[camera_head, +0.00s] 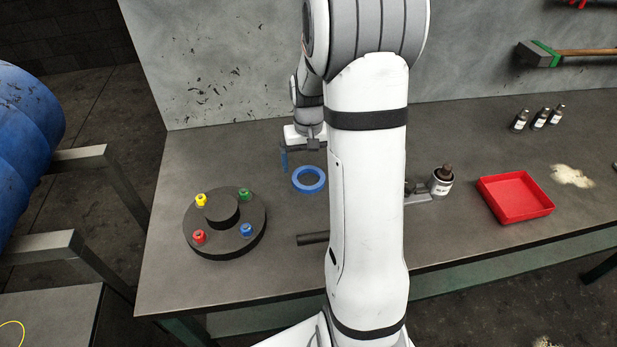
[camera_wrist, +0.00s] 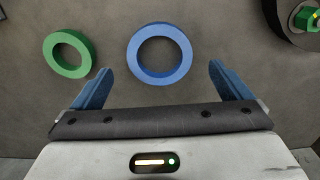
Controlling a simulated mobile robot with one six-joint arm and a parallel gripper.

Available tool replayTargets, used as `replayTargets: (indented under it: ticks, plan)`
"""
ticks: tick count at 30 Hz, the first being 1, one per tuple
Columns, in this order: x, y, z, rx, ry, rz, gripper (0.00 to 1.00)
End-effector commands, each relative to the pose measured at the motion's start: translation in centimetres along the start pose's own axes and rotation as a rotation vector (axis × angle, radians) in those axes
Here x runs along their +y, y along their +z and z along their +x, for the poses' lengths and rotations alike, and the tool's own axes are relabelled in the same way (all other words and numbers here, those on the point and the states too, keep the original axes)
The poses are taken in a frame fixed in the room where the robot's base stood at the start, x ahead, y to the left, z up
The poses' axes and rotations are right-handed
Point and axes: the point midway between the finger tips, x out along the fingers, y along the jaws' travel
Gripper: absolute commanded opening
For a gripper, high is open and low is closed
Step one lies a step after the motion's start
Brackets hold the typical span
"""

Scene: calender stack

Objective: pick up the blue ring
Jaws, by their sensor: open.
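The blue ring (camera_head: 309,179) lies flat on the grey workbench, to the right of the round black stand in the head view. In the wrist view the blue ring (camera_wrist: 160,54) is ahead of my gripper (camera_wrist: 160,82), roughly centred between its two blue fingers. My gripper (camera_head: 300,160) is open and empty. It is close to the ring's far side in the head view, with the fingers partly hidden by my arm. I cannot tell its exact height above the bench.
A green ring (camera_wrist: 70,54) lies left of the blue one in the wrist view; my arm hides it in the head view. The black stand (camera_head: 252,249) carries several coloured knobs. A red tray (camera_head: 515,197), a small canister (camera_head: 441,181) and dark bottles (camera_head: 538,118) stand right.

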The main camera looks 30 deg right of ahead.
Motion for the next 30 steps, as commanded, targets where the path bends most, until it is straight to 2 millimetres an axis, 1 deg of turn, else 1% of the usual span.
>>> replayTargets:
  ticks: [10,13,20,30]
  plan:
    - [0.1,0.1,4.7,-0.004,0.000,0.001,0.98]
    - [0.1,0.1,5.3,-0.001,0.000,0.001,0.98]
    - [0.2,0.0,5.5,0.001,0.000,0.001,0.97]
    - [0.2,0.0,5.4,0.000,0.000,0.002,0.69]
